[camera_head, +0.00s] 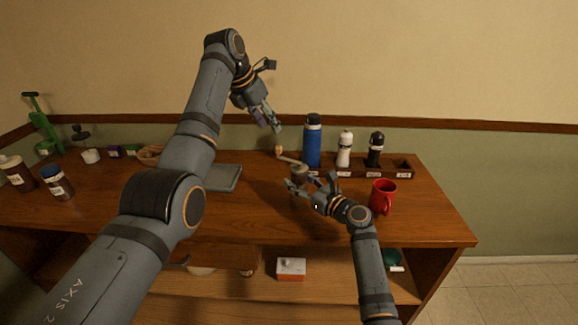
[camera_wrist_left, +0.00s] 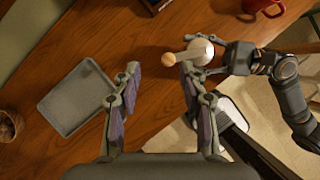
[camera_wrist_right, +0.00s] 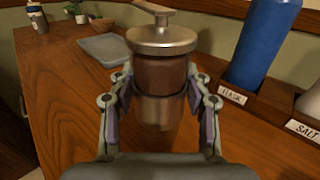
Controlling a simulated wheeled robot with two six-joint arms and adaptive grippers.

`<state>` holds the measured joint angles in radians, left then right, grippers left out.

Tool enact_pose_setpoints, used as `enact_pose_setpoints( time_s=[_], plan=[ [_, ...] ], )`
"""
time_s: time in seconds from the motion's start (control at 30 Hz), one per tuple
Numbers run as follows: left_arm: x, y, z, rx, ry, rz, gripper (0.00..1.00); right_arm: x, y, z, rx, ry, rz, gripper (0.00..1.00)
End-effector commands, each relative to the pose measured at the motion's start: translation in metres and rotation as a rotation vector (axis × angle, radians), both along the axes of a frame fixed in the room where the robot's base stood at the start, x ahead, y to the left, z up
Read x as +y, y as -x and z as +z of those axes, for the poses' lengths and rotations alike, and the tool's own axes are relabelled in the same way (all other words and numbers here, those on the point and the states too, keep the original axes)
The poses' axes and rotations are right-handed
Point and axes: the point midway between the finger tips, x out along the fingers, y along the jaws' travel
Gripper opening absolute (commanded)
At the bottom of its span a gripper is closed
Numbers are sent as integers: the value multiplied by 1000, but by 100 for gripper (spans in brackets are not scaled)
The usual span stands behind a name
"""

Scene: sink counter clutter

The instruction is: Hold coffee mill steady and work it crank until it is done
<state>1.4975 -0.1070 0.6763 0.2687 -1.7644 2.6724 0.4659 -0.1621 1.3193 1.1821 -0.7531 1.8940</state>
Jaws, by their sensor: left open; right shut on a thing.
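The coffee mill (camera_wrist_right: 162,76) stands upright on the wooden counter, with a metal lid, a brown middle and a metal base. Its crank arm ends in a round wooden knob (camera_head: 279,150), which points to the left in the head view and also shows in the left wrist view (camera_wrist_left: 169,59). My right gripper (camera_head: 304,187) is shut on the mill's body, one finger on each side in the right wrist view (camera_wrist_right: 158,108). My left gripper (camera_head: 272,125) is open and empty, above and apart from the knob; its spread fingers show in the left wrist view (camera_wrist_left: 158,80).
A blue flask (camera_head: 312,145), a white salt shaker (camera_head: 344,150) and a black shaker (camera_head: 375,150) stand in a labelled rack behind the mill. A red mug (camera_head: 382,196) is at right. A grey tray (camera_head: 222,178) lies left. Bottles stand at far left.

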Motion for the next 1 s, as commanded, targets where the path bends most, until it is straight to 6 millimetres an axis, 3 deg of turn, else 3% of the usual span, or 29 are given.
enact_pose_setpoints(
  time_s=[0.03, 0.13, 0.27, 0.43, 0.7, 0.83, 1.0],
  plan=[
    [8, -11, -19, -47, 50, -12, 42, 0, 0, 1, -1, -1, 0, 2],
    [22, -30, -46, -206, 163, -45, 42, 0, 0, 1, -2, -1, 0, 2],
    [42, -35, -72, -428, 281, -73, 42, 0, 0, 1, -1, -1, 0, 2],
    [57, -4, -92, -657, 439, -80, 42, 0, 0, 1, -1, -1, 0, 2],
    [56, 63, -96, -810, 662, -63, 42, 0, 0, 1, -1, -1, 0, 2],
    [55, 75, -94, -827, 702, -57, 42, 0, 0, 1, -1, -1, 0, 2],
    [53, 75, -93, -831, 710, -56, 42, 0, 0, 1, -1, -1, 0, 2]
  ],
)
